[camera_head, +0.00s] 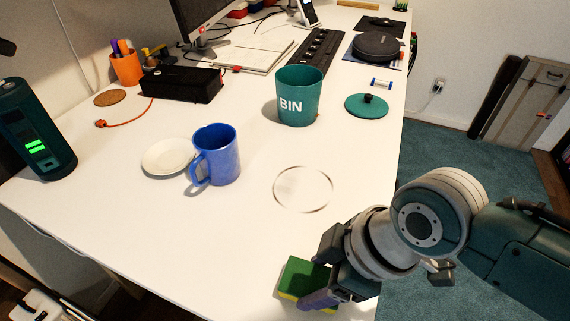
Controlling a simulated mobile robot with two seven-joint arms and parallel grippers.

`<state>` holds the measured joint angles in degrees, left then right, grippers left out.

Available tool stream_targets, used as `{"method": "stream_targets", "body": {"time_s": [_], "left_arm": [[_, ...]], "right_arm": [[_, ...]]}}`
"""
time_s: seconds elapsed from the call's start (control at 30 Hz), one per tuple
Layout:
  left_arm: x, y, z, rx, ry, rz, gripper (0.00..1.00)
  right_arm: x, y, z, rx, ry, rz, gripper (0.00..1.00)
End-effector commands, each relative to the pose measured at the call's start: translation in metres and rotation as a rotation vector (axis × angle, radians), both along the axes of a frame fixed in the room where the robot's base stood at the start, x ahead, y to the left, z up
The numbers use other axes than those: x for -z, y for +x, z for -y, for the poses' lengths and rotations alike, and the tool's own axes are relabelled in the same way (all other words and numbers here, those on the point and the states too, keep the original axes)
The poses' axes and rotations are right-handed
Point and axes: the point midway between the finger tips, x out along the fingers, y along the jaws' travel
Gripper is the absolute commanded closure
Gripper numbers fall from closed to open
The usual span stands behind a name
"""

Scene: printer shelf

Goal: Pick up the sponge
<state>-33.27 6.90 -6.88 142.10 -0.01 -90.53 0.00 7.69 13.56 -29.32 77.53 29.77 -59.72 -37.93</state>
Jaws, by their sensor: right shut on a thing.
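The sponge (299,277) is green with a yellow layer and is at the front right edge of the white desk. My right gripper (318,275) is shut on the sponge, with its dark fingers on either side of it. The fingers hide the sponge's right part. I cannot tell whether the sponge touches the desk or is held just above it. My left gripper is not in view.
A blue mug (223,158) and a white saucer (168,156) stand left of a ring mark (303,190). A teal bin (299,98) and its lid (367,107) are farther back. A dark green device (36,130) stands far left. The front middle of the desk (170,235) is clear.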

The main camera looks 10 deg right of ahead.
Motion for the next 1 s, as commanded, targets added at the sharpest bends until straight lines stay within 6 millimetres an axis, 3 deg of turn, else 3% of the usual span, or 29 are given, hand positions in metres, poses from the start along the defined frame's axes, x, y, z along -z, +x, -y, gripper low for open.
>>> {"method": "stream_targets", "body": {"time_s": [0.27,0.47,0.57,0.73,1.0], "left_arm": [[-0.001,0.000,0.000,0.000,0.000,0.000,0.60],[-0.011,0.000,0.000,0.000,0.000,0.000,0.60],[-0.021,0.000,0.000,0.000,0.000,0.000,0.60],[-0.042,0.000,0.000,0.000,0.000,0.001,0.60],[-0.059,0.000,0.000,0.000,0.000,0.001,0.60]], "right_arm": [[-0.002,0.000,0.000,0.000,0.000,0.000,0.85],[-0.021,0.001,0.000,-0.001,-0.001,0.003,0.85],[-0.045,0.001,0.000,-0.003,0.000,0.005,0.85],[-0.100,0.001,0.000,-0.003,-0.001,0.007,0.85],[-0.170,0.001,0.000,-0.002,0.000,0.005,0.85]]}}
